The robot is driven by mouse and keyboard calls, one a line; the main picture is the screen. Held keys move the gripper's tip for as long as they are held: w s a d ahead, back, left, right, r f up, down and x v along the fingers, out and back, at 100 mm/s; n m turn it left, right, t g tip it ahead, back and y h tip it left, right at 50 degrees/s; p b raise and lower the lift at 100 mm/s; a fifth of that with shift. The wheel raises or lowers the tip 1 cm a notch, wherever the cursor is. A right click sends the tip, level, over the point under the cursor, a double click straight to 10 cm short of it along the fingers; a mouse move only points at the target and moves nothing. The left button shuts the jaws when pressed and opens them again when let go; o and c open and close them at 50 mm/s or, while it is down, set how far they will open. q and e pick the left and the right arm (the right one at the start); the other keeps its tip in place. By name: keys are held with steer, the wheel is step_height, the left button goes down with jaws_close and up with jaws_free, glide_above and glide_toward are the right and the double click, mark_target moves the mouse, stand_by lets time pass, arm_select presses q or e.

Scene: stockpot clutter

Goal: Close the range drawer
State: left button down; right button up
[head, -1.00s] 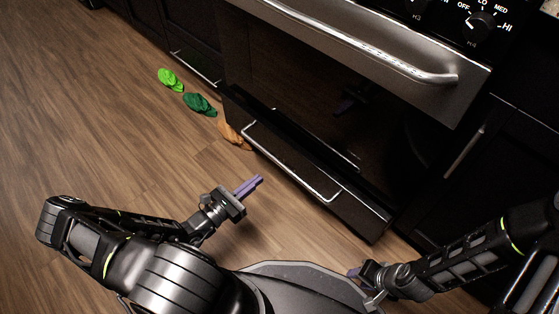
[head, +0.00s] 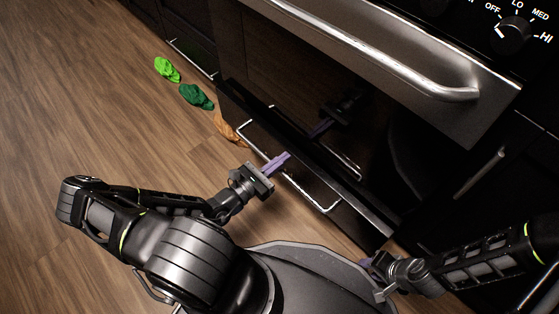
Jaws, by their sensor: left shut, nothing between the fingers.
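The range drawer (head: 350,226) is the dark bottom panel of the range, with a silver bar handle (head: 309,198). It stands out a little from the range body, and a dark gap shows behind its top edge. My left gripper (head: 286,157) is shut and empty, its purple fingers at the handle in the picture. I cannot tell whether they touch the handle or drawer front. My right gripper (head: 367,262) is low at the right, beside my base; its fingers are mostly hidden.
The oven door with its thick silver handle (head: 400,68) is above the drawer. Bright green (head: 167,69), dark green (head: 196,96) and orange-brown (head: 228,127) crumpled items lie on the floor along the cabinets. The wood floor at left is clear.

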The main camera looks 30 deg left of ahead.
mark_target(293, 149)
arm_select(q)
steer(key=shift+w, duration=0.1)
steer(key=p+x, duration=0.2)
steer(key=x, duration=0.2)
steer(key=shift+w+d+r, duration=0.1)
steer(key=shift+w+r, duration=0.1)
steer(key=shift+w, duration=0.2)
